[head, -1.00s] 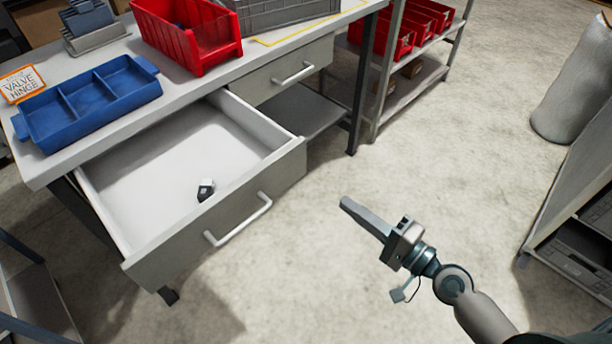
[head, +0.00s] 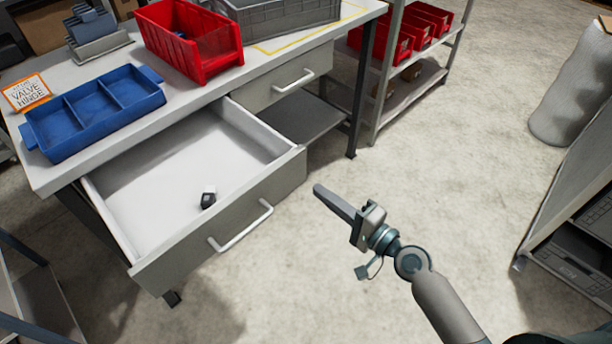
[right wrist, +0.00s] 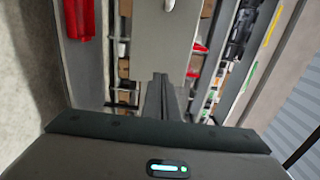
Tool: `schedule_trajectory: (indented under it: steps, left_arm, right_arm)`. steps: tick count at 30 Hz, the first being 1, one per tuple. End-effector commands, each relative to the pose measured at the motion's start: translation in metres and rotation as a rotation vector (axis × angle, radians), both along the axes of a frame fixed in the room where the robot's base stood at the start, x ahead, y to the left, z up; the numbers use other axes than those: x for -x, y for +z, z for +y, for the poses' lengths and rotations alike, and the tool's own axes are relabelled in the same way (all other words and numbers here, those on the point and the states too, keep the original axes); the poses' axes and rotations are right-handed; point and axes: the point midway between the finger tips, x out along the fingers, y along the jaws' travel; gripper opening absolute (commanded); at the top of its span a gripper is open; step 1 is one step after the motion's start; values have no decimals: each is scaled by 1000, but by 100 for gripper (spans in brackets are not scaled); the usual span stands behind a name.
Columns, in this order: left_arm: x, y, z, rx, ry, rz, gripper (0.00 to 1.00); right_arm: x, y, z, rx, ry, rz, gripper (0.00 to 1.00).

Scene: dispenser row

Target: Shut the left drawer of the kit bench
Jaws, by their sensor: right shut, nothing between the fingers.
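The left drawer (head: 215,226) of the kit bench (head: 205,84) is pulled well out in the head view, with its bar handle (head: 241,227) on the front panel. A small black and white item (head: 208,197) lies on the drawer floor. My right gripper (head: 318,190) is shut and empty. It is to the right of the drawer front, apart from it, with its fingers pointing toward the bench. In the right wrist view its closed fingers (right wrist: 160,88) show at the centre. My left gripper is not in view.
The right drawer (head: 283,79) is shut. On the bench top are a blue divided tray (head: 60,137), a red bin (head: 192,45) and a grey crate (head: 280,12). A rack with red bins (head: 402,45) stands behind. Open floor lies right of the drawer.

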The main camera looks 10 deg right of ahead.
Motion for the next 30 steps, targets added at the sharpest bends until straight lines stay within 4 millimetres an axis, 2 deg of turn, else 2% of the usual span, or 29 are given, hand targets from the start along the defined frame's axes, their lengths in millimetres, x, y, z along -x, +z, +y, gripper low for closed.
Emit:
schedule_trajectory:
  steps: [6, 12, 30]
  left_arm:
    - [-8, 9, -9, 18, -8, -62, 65]
    - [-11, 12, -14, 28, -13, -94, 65]
    - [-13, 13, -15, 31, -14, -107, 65]
  right_arm:
    - [-30, 2, 22, -2, 0, 0, 0]
    - [-46, 0, 33, -1, 0, 2, 0]
    - [-52, -1, 37, 1, 0, 1, 0]
